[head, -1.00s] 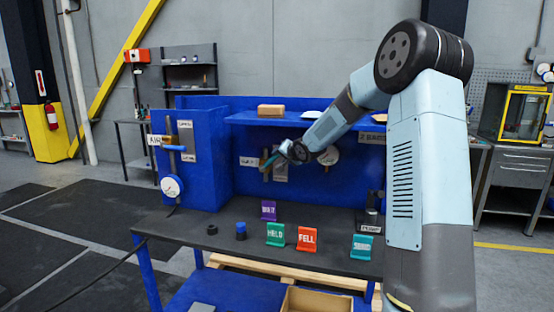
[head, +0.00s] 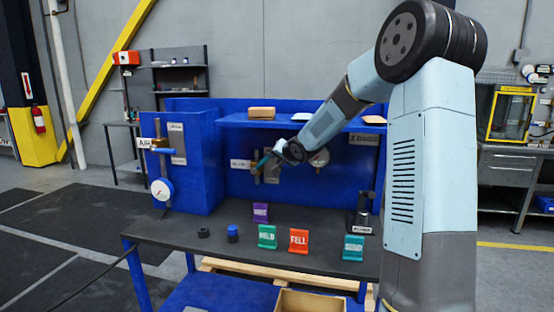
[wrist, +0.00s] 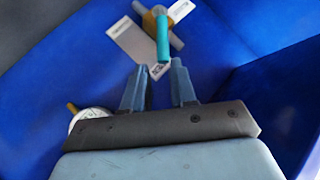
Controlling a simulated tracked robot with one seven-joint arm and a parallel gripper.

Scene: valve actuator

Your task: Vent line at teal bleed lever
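The teal bleed lever (wrist: 163,40) shows in the wrist view, sticking out from a brass valve body on a pipe against the blue back wall. In the head view the teal lever (head: 262,161) shows just left of my gripper (head: 279,156). In the wrist view my gripper (wrist: 158,85) has its two fingers apart with nothing between them. The lever lies beyond the fingertips, roughly in line with the gap. A pale label plate (wrist: 133,43) is beside the valve. A round gauge (wrist: 90,118) is at the lower left of the wrist view, partly hidden by my gripper.
On the dark bench top (head: 180,236) stand purple, green, orange (head: 299,241) and teal (head: 353,248) signs, a blue-topped part (head: 233,233) and a black ring. A blue shelf (head: 262,121) runs above the lever. A blue side panel (head: 195,165) with another valve and gauge stands left.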

